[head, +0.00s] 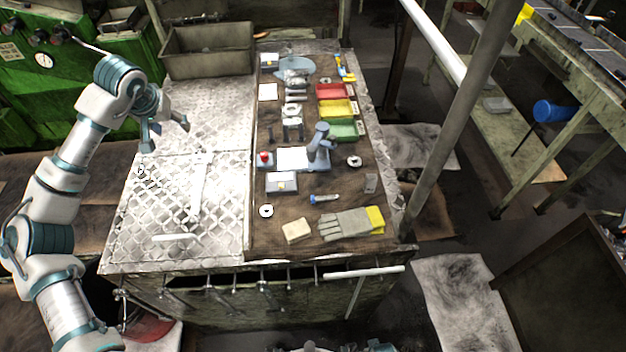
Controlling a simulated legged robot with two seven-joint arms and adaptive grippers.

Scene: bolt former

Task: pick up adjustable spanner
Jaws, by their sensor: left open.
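I cannot pick out the adjustable spanner for certain. Several small metal tools (262,292) hang in a row along the front of the bench, too small and dark to tell apart. A short blue-ended tool (324,198) lies on the brown bench top, its kind unclear. My left gripper (166,133) is open and empty, above the left side of the metal plate and well away from these tools. My right gripper does not show.
The bench's diamond-pattern metal plate (140,215) is mostly clear. Gloves (345,224), a beige block (297,231), red, yellow and green bins (343,131) and a grey-blue device (319,148) occupy the brown top. A grey trough (208,50) stands behind. A slanted post (455,115) rises at right.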

